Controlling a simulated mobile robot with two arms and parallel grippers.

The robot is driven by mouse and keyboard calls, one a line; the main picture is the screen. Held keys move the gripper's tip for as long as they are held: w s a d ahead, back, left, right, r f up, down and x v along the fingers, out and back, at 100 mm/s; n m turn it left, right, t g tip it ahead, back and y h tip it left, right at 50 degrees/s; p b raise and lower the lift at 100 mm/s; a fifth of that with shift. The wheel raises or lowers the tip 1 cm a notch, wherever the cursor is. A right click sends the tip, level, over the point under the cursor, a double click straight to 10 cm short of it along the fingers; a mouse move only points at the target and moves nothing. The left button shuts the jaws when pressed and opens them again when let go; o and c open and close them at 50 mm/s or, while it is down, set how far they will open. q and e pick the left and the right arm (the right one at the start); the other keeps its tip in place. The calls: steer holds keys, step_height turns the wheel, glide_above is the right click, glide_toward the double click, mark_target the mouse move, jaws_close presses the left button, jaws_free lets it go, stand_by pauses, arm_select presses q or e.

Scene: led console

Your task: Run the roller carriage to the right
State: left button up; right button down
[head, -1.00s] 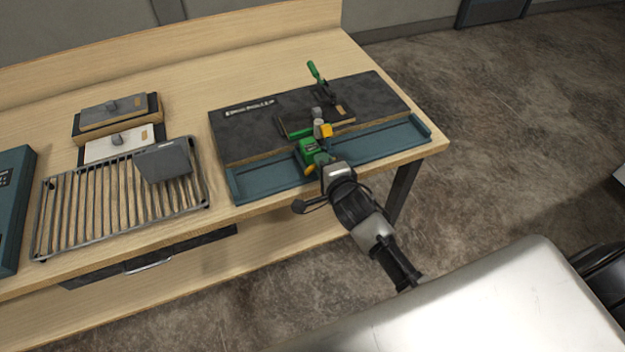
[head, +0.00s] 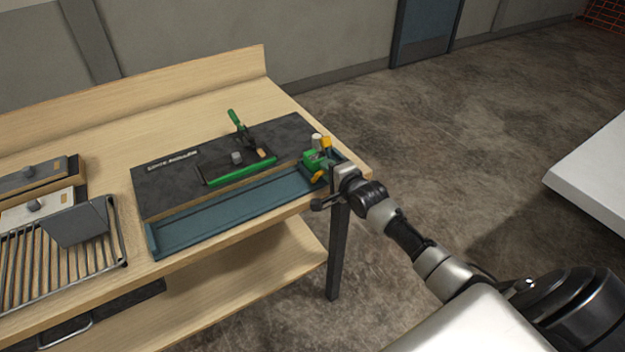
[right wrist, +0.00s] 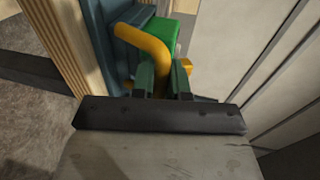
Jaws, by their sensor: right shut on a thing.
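The roller carriage (head: 316,162) is a green block with a yellow handle, a yellow part and a pale roller on top. It sits at the right end of the blue rail tray (head: 225,207). My right gripper (head: 332,176) is at its front, shut on the bent yellow handle. In the right wrist view the handle (right wrist: 152,45) runs down between the two fingers of the gripper (right wrist: 163,78), with the green carriage body (right wrist: 168,36) behind it. The fingers partly hide the carriage there. My left gripper is not in view.
Behind the tray lies a dark board (head: 163,185) with a green bar (head: 240,170) and a green-handled clamp (head: 240,127). A wire rack (head: 122,240) and boxed parts stand at the left. The wooden table (head: 190,113) ends just right of the carriage.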

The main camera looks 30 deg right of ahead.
steer(key=shift+d+f, duration=0.1)
steer(key=shift+d, duration=0.9)
steer(key=c, duration=1.1)
jaws_free()
steer(key=shift+d, duration=0.2)
steer(key=shift+c, duration=0.2)
steer(key=shift+a, duration=0.1)
steer(key=shift+s, duration=0.1)
steer(key=b+v, duration=0.1)
steer(key=v, duration=0.9)
steer(key=shift+s, duration=0.25)
